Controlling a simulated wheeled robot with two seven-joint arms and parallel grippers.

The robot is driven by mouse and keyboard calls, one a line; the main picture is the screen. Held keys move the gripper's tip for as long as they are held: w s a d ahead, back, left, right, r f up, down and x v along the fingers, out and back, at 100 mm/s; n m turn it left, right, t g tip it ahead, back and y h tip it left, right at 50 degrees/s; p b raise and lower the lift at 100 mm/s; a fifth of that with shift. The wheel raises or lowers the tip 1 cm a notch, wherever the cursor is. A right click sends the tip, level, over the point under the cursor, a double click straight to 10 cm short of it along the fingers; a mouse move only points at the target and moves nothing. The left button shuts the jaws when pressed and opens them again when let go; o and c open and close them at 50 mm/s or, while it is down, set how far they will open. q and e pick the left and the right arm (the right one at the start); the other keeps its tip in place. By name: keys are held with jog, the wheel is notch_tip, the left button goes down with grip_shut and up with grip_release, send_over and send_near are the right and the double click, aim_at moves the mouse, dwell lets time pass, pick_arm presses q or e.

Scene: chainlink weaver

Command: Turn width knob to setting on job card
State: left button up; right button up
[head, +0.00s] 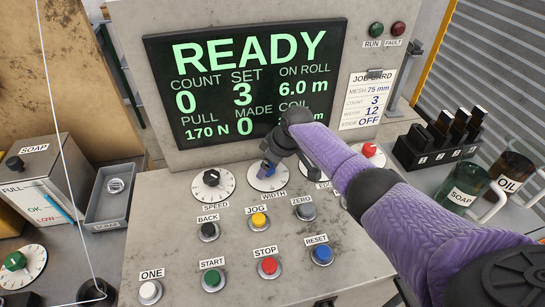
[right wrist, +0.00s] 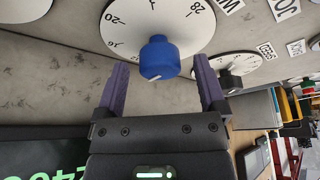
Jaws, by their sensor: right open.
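The width knob (right wrist: 159,57) is blue, on a white dial (right wrist: 135,22) whose numbers include 16, 20 and 28 in the right wrist view. A small pale mark shows on the knob's near end. In the head view the width dial (head: 268,185) is partly hidden by my right gripper (head: 268,167). My right gripper (right wrist: 161,80) is open, with purple fingers on either side of the knob and visible gaps. The job card (head: 366,101) reads mesh 75 mm, count 3, width 12, edge OFF. My left gripper is out of view.
The speed knob (head: 211,178) stands left of the width dial, and a red knob (head: 369,150) to its right. Buttons, including the yellow jog button (head: 259,220), lie below. The display (head: 250,80) reads READY. Soap (head: 463,190) and oil (head: 508,172) jars stand at right.

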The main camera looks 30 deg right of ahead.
jog(key=p+v, duration=0.3)
jog(key=v, duration=0.6)
jog(key=shift+s+d+r, duration=0.1)
jog(key=shift+r, duration=0.05)
